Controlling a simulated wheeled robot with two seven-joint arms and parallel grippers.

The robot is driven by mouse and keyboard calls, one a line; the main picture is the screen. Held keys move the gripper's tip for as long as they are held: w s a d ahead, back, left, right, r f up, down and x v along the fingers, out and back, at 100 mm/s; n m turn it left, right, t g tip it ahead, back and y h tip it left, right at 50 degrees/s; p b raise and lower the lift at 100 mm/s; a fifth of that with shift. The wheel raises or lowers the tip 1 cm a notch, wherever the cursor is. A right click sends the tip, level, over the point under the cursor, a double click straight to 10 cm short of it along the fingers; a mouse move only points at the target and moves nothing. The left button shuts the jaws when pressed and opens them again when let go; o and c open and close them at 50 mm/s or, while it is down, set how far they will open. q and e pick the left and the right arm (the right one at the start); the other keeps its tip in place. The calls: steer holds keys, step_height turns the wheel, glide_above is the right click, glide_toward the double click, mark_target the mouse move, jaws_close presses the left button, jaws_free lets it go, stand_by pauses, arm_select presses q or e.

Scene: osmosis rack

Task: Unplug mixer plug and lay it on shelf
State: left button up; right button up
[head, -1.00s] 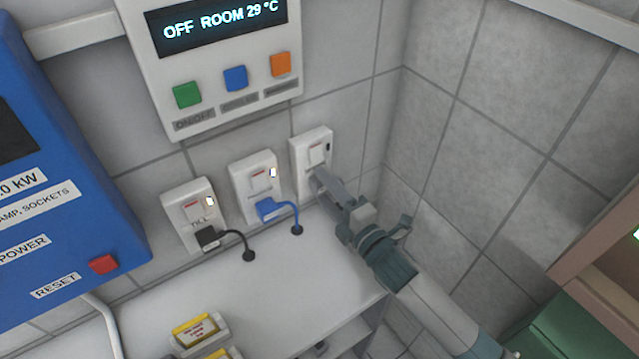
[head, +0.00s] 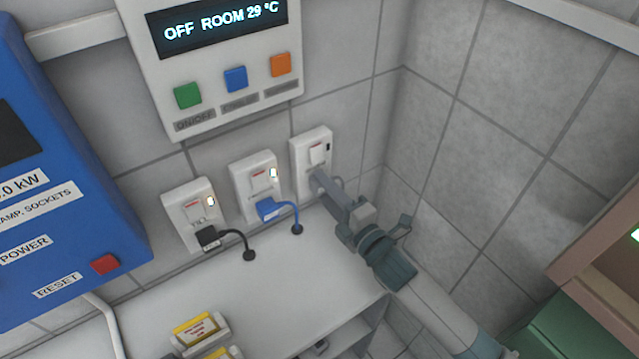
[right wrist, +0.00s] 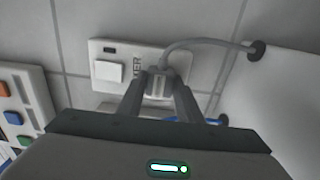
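The mixer socket (head: 318,149) is the rightmost of the wall sockets; its indicator is dark. In the right wrist view the socket (right wrist: 118,62) shows a white switch and a label ending in "ER". The grey mixer plug (right wrist: 158,86) is at this socket, with a grey cord curving to a hole in the white shelf. My right gripper (head: 318,178) reaches it from the lower right. Its fingers (right wrist: 160,92) are closed against both sides of the plug. Whether the plug is fully seated is hidden. My left gripper is not in view.
The white shelf (head: 290,262) below the sockets has free room at its middle and right. A black plug (head: 208,237) and a blue plug (head: 268,209) sit in the neighbouring lit sockets. Yellow-labelled boxes (head: 200,330) stand at the front left. A tiled side wall is at right.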

jaws_close()
steer(key=shift+s, duration=0.15)
steer(key=shift+p+v, duration=0.8)
steer(key=shift+v, duration=2.1)
steer(key=shift+d, duration=0.1)
